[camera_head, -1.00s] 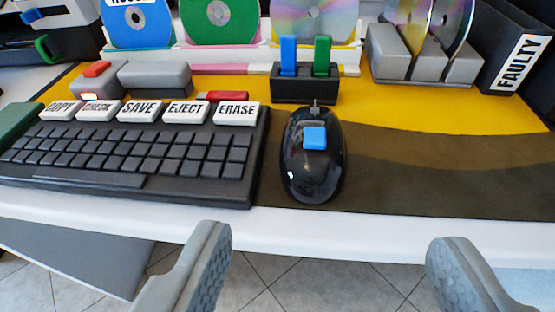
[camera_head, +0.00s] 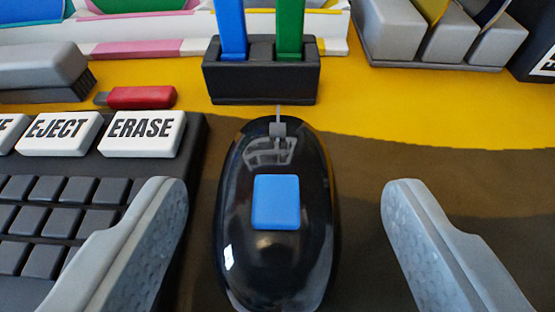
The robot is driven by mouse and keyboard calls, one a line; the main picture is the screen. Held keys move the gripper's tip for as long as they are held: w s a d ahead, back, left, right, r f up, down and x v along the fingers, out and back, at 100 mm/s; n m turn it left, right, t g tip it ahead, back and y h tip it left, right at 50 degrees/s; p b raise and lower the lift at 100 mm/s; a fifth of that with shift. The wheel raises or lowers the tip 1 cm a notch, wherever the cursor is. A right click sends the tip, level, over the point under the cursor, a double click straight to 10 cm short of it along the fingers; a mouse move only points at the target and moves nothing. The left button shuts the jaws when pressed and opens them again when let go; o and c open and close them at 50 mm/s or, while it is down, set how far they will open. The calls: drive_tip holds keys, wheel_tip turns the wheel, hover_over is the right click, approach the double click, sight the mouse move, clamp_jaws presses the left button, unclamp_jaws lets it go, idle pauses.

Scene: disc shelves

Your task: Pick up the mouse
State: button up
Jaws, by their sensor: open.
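The mouse (camera_head: 240,255) is glossy black with a blue square button (camera_head: 276,202) on top. It lies on the dark part of the mat, and a thin cord runs from its far end toward a black holder. My gripper (camera_head: 285,195) is open, with one grey finger on each side of the mouse. The left finger is closer to the mouse than the right finger, and gaps show on both sides. The near end of the mouse runs to the bottom edge of the view.
The black keyboard (camera_head: 60,195) with white EJECT and ERASE keys lies left, partly behind the left finger. A black holder (camera_head: 262,88) with blue and green sticks stands behind the mouse. A red USB stick (camera_head: 142,97) and grey disc racks (camera_head: 440,40) are farther back. Mat is bare at right.

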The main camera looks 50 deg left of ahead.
sight(276, 180)
drive_tip(key=shift+x, duration=2.7)
drive_tip(key=shift+s+f, duration=0.1)
drive_tip(key=shift+s, duration=0.05)
drive_tip(key=c, duration=0.8)
